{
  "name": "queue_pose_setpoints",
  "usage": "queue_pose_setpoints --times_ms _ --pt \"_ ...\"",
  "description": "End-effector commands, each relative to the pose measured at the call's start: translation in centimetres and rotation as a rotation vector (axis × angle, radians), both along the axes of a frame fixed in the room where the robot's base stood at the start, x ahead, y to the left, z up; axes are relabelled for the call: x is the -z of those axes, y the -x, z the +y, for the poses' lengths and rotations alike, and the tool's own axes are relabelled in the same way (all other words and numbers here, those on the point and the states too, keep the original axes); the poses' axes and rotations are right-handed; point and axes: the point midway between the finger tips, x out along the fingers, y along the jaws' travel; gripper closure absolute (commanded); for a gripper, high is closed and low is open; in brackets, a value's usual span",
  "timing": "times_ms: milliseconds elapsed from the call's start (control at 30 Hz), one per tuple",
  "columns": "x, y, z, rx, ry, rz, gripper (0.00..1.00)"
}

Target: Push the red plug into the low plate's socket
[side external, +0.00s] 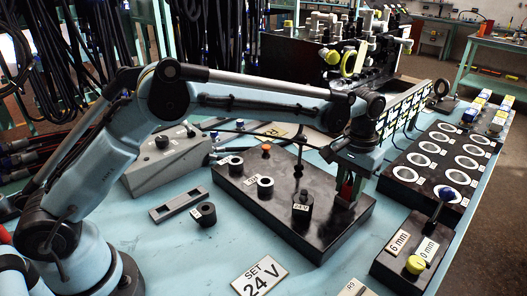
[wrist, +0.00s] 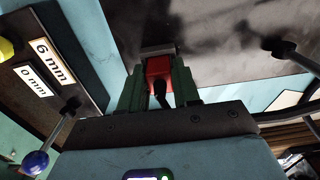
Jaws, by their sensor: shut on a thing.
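The red plug (wrist: 158,68) is between the green fingers of my gripper (wrist: 158,82) in the wrist view, with a dark cable or stem at its near end. Its far end meets a grey piece against a dark surface; I cannot tell how deep it sits. In the side view my gripper (side external: 346,196) points down over the right part of the low black plate (side external: 325,228). A little red of the plug (side external: 347,188) shows between the fingers. The socket under the plug is hidden by the fingers.
A black box with a blue-knobbed lever (side external: 445,194) and yellow knob (side external: 415,265) stands at right.

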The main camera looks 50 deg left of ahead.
Motion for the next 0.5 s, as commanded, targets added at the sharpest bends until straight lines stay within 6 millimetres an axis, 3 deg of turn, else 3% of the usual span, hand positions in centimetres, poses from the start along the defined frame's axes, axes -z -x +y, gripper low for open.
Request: queue_pose_setpoints --times_ms 67,100,267,500 --pt "0.21 0.00 0.00 0.000 0.000 0.000 0.98" --pt "0.22 0.00 0.00 0.000 0.000 0.000 0.65" --pt "0.21 0.00 0.01 0.000 0.000 0.000 0.41" --pt "0.20 0.00 0.00 0.000 0.000 0.000 0.39"
